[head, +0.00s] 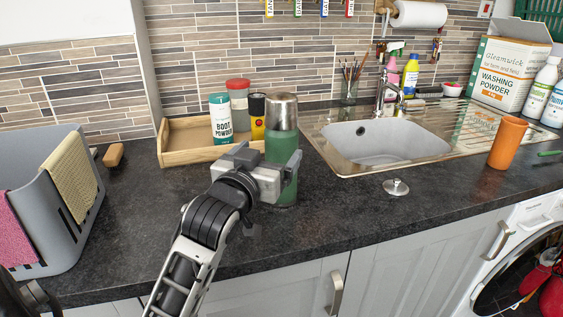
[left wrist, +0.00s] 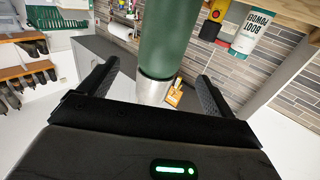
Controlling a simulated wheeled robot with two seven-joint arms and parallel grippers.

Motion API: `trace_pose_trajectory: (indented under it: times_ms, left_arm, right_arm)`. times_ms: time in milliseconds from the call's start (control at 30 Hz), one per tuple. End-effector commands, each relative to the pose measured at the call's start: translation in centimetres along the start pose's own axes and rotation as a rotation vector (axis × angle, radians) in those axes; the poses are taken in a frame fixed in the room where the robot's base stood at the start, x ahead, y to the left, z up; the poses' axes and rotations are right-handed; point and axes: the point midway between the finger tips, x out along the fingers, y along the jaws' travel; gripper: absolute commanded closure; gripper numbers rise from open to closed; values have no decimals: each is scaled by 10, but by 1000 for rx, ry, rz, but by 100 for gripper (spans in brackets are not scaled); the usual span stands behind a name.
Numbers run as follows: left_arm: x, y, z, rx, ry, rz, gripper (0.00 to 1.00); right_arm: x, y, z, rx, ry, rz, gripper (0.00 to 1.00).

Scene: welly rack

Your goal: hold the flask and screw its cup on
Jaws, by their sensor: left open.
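The green flask (head: 283,150) stands upright on the dark worktop in the head view, in front of the wooden tray. Its silver cup (head: 282,111) sits on its top; whether it is screwed tight cannot be told. My left gripper (head: 270,163) is open at the flask's body, with one finger showing at its right side. In the left wrist view the flask (left wrist: 165,40) appears upside down between the spread fingers (left wrist: 156,82), with the silver cup (left wrist: 153,90) lowest. Gaps show on both sides there. My right gripper is not in view.
A wooden tray (head: 174,158) with boot powder (head: 220,119) and other containers stands behind the flask. A grey basket (head: 50,225) is at left. The sink (head: 372,142), a metal plug (head: 396,187) and an orange tumbler (head: 507,142) are at right. The front worktop is mostly clear.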

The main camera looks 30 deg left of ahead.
Motion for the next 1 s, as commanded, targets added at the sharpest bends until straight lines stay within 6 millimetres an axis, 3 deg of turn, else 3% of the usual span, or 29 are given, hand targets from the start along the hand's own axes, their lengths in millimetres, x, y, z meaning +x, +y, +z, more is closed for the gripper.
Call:
trace_pose_trajectory:
  times_ms: [100,233,700,1000]
  left_arm:
    - [25,0,-3,0,2,0,10]
    - [42,0,-2,0,1,1,10]
    - [52,0,-1,1,1,1,10]
    - [93,-1,1,1,1,1,10]
  right_arm:
    - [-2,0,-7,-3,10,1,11]
    - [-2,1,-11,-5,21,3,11]
    - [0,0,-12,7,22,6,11]
    - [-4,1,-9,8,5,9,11]
